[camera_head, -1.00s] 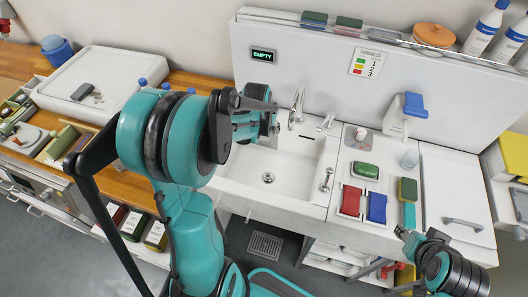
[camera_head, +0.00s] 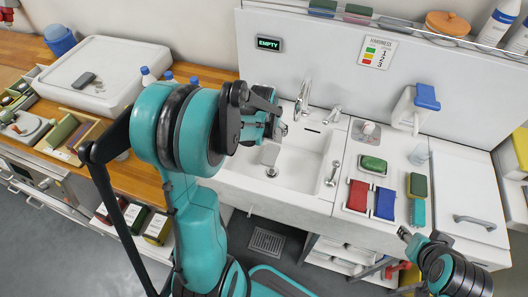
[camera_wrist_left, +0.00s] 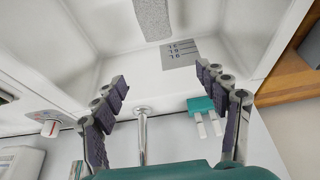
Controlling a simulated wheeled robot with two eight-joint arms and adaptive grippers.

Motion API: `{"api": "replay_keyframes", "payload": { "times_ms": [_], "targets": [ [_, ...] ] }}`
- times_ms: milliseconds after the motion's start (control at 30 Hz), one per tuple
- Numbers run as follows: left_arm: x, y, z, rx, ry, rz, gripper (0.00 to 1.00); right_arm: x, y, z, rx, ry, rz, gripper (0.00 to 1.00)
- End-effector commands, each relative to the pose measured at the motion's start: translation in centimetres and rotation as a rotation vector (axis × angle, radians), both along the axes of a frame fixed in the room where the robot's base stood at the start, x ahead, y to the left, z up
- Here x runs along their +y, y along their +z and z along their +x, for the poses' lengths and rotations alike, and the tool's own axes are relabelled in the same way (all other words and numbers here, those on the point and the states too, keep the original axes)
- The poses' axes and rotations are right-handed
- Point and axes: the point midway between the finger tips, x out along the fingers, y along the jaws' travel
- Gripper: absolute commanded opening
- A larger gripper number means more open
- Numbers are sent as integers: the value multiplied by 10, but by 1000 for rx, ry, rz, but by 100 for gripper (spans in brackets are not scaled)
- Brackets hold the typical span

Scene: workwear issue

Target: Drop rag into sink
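The sink (camera_head: 318,170) is a white basin in the middle of the counter, with its drain at the bottom. A light grey, flat piece that looks like the rag (camera_head: 270,153) shows in the basin behind the drain. It also appears as a speckled grey strip at the top of the left wrist view (camera_wrist_left: 153,18); whether it lies on the basin floor or is in the air I cannot tell. My left gripper (camera_head: 284,126) is over the sink, its fingers (camera_wrist_left: 165,100) spread with nothing between them. My right gripper (camera_head: 405,235) is low at the front right; its fingers are unclear.
A tap (camera_head: 303,95) stands behind the sink. Right of it are a red pad (camera_head: 357,195), a blue pad (camera_head: 385,204), a green soap-like block (camera_head: 373,164) and a white dispenser with a blue top (camera_head: 426,96). A white tray (camera_head: 130,65) is on the left worktop.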

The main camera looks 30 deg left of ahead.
Motion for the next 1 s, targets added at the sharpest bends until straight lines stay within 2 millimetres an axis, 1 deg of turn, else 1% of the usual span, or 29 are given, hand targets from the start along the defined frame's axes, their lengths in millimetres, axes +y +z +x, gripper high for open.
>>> {"api": "replay_keyframes", "payload": {
  "times_ms": [233, 367, 467, 700, 800, 900, 1000],
  "targets": [
    [0, 1, 0, 0, 0, 0, 73, 0, 0, 0, 0, 0, 0, 40],
    [-1, 11, -5, 0, 0, 0, 73, 0, 0, 0, 0, 0, 0, 40],
    [-3, 27, -11, 0, 0, 0, 73, 0, 0, 0, 0, 0, 0, 40],
    [-7, 75, -31, 0, 1, 0, 73, 0, 0, 0, 0, 0, 0, 40],
    [-9, 91, -37, 0, 1, 0, 73, 0, 0, 0, 0, 0, 0, 40],
    [-10, 102, -41, 0, 0, 0, 73, 0, 0, 0, 0, 0, 0, 40],
    [-10, 109, -44, 0, 0, 0, 73, 0, 0, 0, 0, 0, 0, 40]
  ]
}}
